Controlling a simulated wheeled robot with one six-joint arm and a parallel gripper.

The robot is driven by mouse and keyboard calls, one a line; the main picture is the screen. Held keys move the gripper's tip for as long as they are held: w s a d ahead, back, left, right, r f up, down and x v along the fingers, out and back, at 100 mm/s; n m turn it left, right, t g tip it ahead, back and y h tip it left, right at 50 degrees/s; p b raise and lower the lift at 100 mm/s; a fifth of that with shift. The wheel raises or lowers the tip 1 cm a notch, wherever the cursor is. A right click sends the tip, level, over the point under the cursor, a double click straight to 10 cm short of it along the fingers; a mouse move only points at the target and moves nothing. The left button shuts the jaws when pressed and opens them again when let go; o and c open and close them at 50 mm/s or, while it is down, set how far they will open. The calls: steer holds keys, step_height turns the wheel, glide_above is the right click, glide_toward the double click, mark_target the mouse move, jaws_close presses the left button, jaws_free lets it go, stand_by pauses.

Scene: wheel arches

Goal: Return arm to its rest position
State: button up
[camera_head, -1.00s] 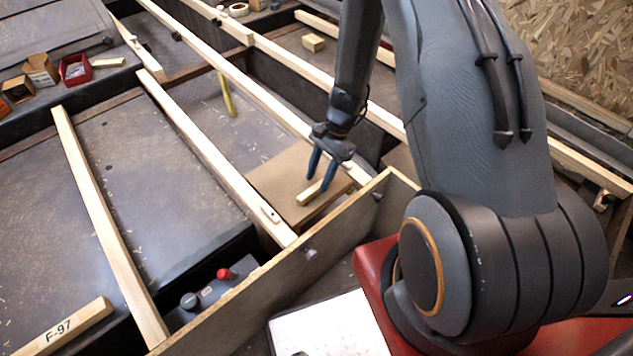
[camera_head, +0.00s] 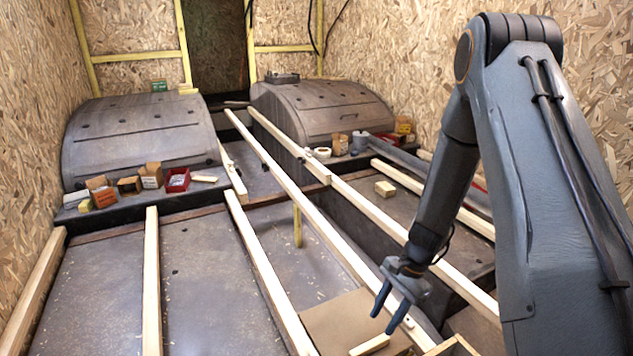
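My arm stands at the right of the head view, raised at the elbow and reaching down and to the left. My gripper (camera_head: 392,309) points down with its two dark blue fingers apart and nothing visible between them. It hangs above a brown board (camera_head: 340,312) near the bottom of the picture. A short light wood block (camera_head: 370,345) lies on this board, below the fingertips and apart from them as far as I can tell.
Long wood beams (camera_head: 265,265) run across the grey floor. Two wheel arches (camera_head: 140,135) (camera_head: 318,112) stand at the back. Small boxes and a red bin (camera_head: 177,180) sit on the left ledge. A small wood block (camera_head: 385,189) lies right of centre. Chipboard walls close both sides.

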steer(key=s+a+r+n+t+h+p, duration=0.1)
steer(key=s+r+n+p, duration=0.3)
steer(key=s+r, duration=0.5)
steer(key=s+a+r+n+h+p, duration=0.1)
steer(key=s+r+n+h+p, duration=0.2)
steer(key=s+r+n, duration=0.6)
steer(key=shift+a+r+t+p, duration=0.4)
steer(key=shift+r+p, duration=0.8)
steer(key=shift+r, duration=5.8)
